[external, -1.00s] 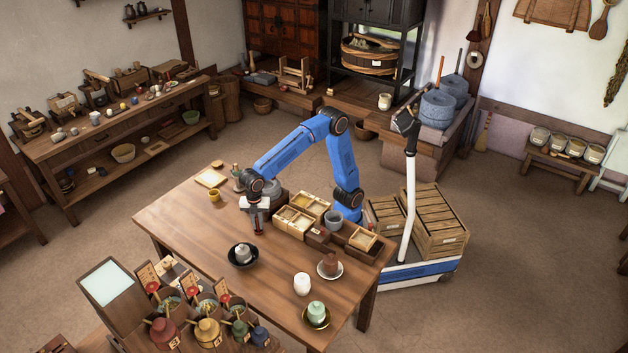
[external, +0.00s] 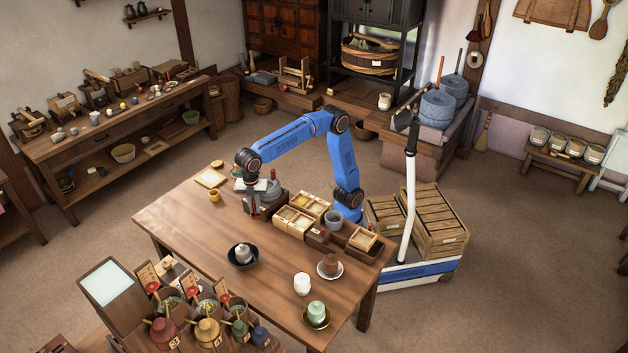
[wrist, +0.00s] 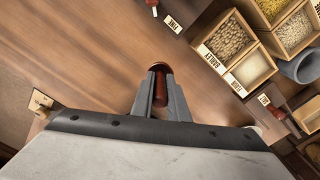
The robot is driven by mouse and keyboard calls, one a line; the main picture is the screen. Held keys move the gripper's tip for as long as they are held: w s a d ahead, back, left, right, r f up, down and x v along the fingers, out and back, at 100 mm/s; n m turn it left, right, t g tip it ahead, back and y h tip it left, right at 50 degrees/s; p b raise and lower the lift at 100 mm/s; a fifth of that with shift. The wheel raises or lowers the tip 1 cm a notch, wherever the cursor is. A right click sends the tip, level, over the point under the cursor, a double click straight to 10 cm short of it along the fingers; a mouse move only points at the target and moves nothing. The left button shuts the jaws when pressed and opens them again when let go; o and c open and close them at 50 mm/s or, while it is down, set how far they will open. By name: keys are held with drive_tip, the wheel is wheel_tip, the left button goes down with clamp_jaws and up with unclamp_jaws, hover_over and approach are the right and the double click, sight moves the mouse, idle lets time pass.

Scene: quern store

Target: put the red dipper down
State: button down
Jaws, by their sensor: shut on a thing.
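In the wrist view my gripper (wrist: 161,98) is shut on the red dipper (wrist: 160,68), whose dark red rounded end shows between and just beyond the fingers. I cannot tell whether the dipper touches the table.
Grain boxes (external: 292,223) stand right of my gripper; labels (wrist: 210,59) show in the wrist view. A grey cup (external: 333,219) stands beyond them. A yellow cup (external: 214,196) is to the left.

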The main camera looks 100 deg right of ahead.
drive_tip(key=w+d+m, duration=0.4)
drive_tip(key=w+d, duration=0.5)
drive_tip(key=d, duration=0.4)
drive_tip(key=w+d+m, duration=0.3)
drive_tip(key=d+m, duration=0.3)
drive_tip(key=d, duration=1.4)
drive_tip(key=w+d+m, duration=0.4)
drive_tip(key=d+m, duration=0.1)
drive_tip(key=d, duration=1.4)
drive_tip(key=shift+s+d+f, duration=0.1)
drive_tip(key=shift+s+f, duration=0.05)
drive_tip(key=shift+f, duration=4.75)
drive_tip(key=shift+f, duration=0.15)
drive_tip(key=c, duration=1.7)
unclamp_jaws()
